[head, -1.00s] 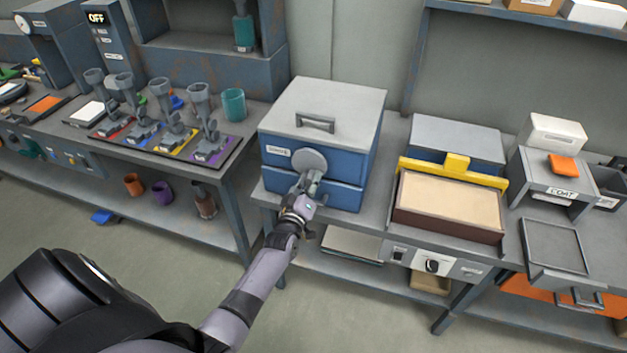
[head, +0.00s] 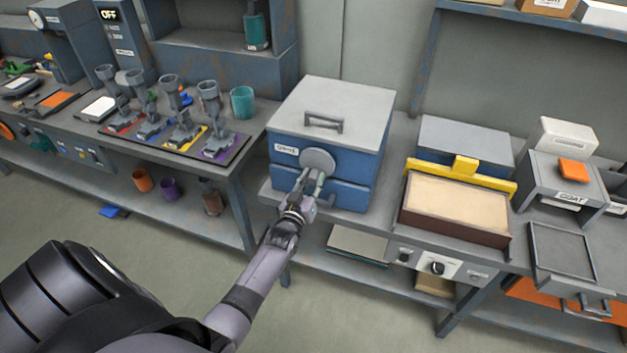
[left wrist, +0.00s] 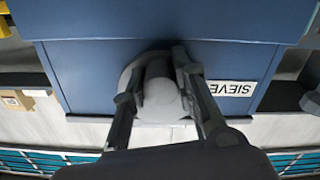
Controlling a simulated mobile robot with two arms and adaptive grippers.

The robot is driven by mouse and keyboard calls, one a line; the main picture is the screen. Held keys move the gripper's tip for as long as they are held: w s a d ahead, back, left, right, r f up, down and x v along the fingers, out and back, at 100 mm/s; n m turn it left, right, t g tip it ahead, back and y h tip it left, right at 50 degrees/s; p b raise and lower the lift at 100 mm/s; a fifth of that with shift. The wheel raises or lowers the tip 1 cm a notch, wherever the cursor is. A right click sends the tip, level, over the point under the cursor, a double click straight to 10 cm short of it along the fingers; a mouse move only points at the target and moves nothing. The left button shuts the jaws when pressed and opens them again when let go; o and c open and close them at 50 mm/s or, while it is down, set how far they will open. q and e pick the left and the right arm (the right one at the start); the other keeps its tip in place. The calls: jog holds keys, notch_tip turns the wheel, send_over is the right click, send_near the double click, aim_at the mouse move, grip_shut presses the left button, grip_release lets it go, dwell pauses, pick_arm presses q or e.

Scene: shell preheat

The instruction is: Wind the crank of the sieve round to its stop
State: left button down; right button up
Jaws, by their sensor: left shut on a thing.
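The sieve (head: 368,168) is a blue box with a grey lid and a handle on top, standing on the bench in the middle of the head view. Its crank has a round grey disc (head: 318,160) on the front face. In the left wrist view the blue front (left wrist: 90,75) and a "SIEVE" label (left wrist: 232,88) show. My left gripper (head: 313,184) is at the crank, with its fingers shut on the grey crank knob (left wrist: 162,92), which shows between them in the left wrist view. My right gripper is not in view.
A sand-filled box (head: 455,207) with a yellow bar (head: 462,168) stands to the right of the sieve. A rack of several grey funnels (head: 180,112) and a teal cup (head: 242,103) are on the left bench. A grey coat station (head: 570,180) is at the far right.

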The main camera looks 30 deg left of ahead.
pick_arm(q)
jog(key=c, duration=1.3)
grip_release()
jog(key=v, duration=1.2)
jog(key=shift+s+f, duration=0.1)
jog(key=s+d+f+m+g+h, duration=0.1)
jog(key=s+d+f+g, duration=0.3)
jog(key=f, duration=0.6)
jog(key=s+d+f+m+g+h, duration=0.1)
jog(key=s+d+f+m+h, duration=0.1)
jog(key=s+f, duration=0.6)
jog(key=s+d+f+m+g+h, duration=0.1)
jog(key=s+d+f+g, duration=0.2)
jog(key=f, duration=0.9)
jog(key=s+f+m+g, duration=0.1)
jog(key=s+f, duration=0.3)
jog(key=s, duration=0.5)
jog(key=s+d+f+m+g, duration=0.1)
jog(key=s+f+g, duration=0.3)
jog(key=s, duration=0.4)
jog(key=s+d+f+m+g+b, duration=0.1)
jog(key=s+f+m+g, duration=0.1)
jog(key=s+f, duration=0.3)
jog(key=s+g, duration=0.1)
jog(key=s, duration=0.3)
jog(key=shift+s, duration=0.3)
